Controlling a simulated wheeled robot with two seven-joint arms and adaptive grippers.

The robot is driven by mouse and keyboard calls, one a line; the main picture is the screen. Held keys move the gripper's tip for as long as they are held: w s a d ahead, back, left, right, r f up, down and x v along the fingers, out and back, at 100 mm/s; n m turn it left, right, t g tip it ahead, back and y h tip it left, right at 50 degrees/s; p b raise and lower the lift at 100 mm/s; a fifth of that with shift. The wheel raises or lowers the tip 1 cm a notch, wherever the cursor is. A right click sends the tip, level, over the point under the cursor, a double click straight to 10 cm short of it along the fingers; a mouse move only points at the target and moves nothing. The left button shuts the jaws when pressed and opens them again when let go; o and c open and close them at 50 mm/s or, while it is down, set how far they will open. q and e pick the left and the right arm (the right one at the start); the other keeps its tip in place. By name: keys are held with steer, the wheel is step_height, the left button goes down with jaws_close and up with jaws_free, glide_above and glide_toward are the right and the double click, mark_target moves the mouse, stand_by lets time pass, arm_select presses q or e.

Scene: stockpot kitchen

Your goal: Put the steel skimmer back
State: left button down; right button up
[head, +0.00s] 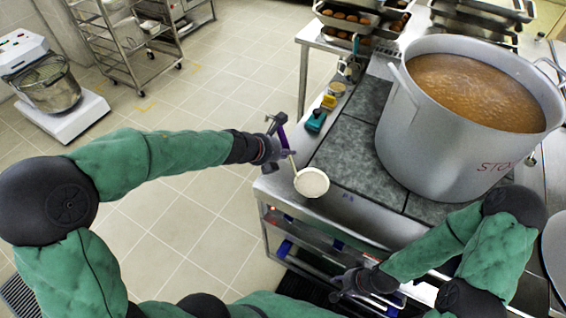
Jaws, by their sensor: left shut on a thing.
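The steel skimmer has a round, pale, shallow head (311,182) and a thin handle running up and to the left. My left gripper (279,126) is shut on the skimmer's handle, near a purple part. The skimmer's head hangs by the left edge of the dark stove top; I cannot tell whether it touches it. A large steel stockpot (430,135) with brown liquid stands on the stove at the right. My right gripper (338,288) is low in front of the counter, away from the skimmer. Its fingers are too small and dark to read.
A teal item (316,121) and small yellow-topped containers (328,102) sit along the counter's left edge. Trays of food (345,18) stand at the back. A wheeled rack (125,45) and a mixer (50,85) stand at the left. The tiled floor between is clear.

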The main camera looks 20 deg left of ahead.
arm_select(q)
steer(key=f+b, duration=0.2)
steer(key=f, duration=0.1)
steer(key=w+f+b, duration=0.1)
steer(key=shift+w+a+f, duration=0.1)
steer(key=shift+a+f, duration=0.15)
steer(key=shift+a, duration=0.15)
steer(key=shift+f+b, duration=0.15)
steer(key=shift+b, duration=0.25)
steer(key=c, duration=1.1)
jaws_free()
